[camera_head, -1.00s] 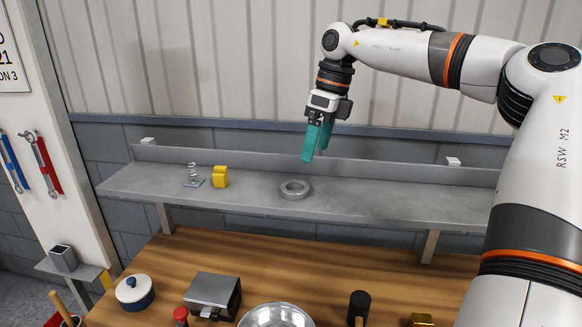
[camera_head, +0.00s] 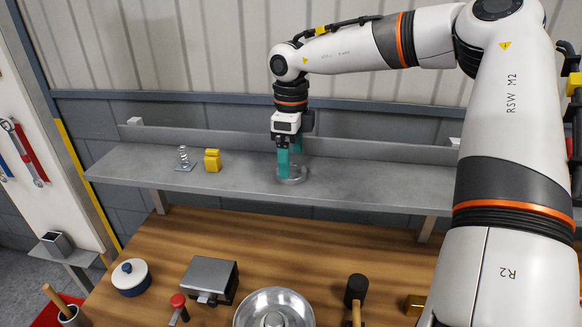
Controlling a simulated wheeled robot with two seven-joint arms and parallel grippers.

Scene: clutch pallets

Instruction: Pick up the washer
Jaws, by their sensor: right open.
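The washer (camera_head: 294,179) is a grey metal ring lying flat on the grey shelf (camera_head: 350,186). My right gripper (camera_head: 288,172) points straight down at it with teal fingers. The fingers are open, and their tips are at the washer and cover part of it. I cannot tell whether they touch it. My left gripper is not in view.
On the shelf to the left stand a yellow part (camera_head: 212,161) and a spring on a small plate (camera_head: 184,159). The wooden table below holds a lidded pot (camera_head: 131,277), a metal box (camera_head: 210,277), a metal bowl (camera_head: 250,312) and a black-headed mallet (camera_head: 356,289).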

